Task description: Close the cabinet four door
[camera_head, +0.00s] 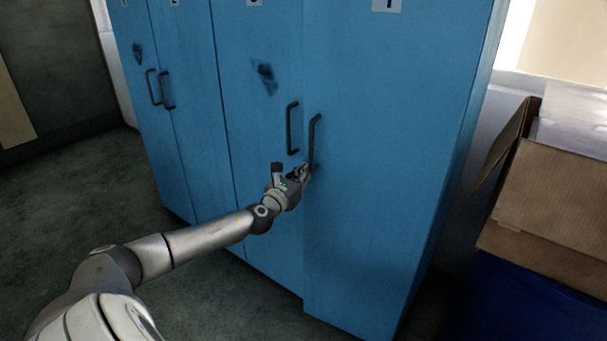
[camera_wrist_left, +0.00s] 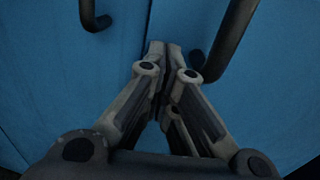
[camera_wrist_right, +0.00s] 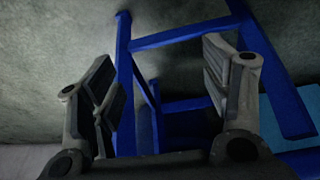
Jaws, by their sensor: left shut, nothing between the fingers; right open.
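The cabinet four door (camera_head: 400,150) is the rightmost blue door, with a white number plate (camera_head: 387,5) cut off at the top. Its lower left corner sits a little forward of the neighbouring door, so it looks slightly ajar. Its dark bar handle (camera_head: 313,138) is near its left edge. My left gripper (camera_head: 304,171) is at the handle's lower end. In the left wrist view its fingertips (camera_wrist_left: 168,50) are together and empty, left of the handle (camera_wrist_left: 228,40). Whether they touch the door is unclear. My right gripper (camera_wrist_right: 158,58) is open and empty.
Door three (camera_head: 265,150) and its handle (camera_head: 291,128) adjoin on the left, with more blue doors beyond. A cardboard box (camera_head: 550,195) stands at the right. Grey floor (camera_head: 80,210) is open at the left. A blue frame (camera_wrist_right: 125,85) stands beyond my right gripper.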

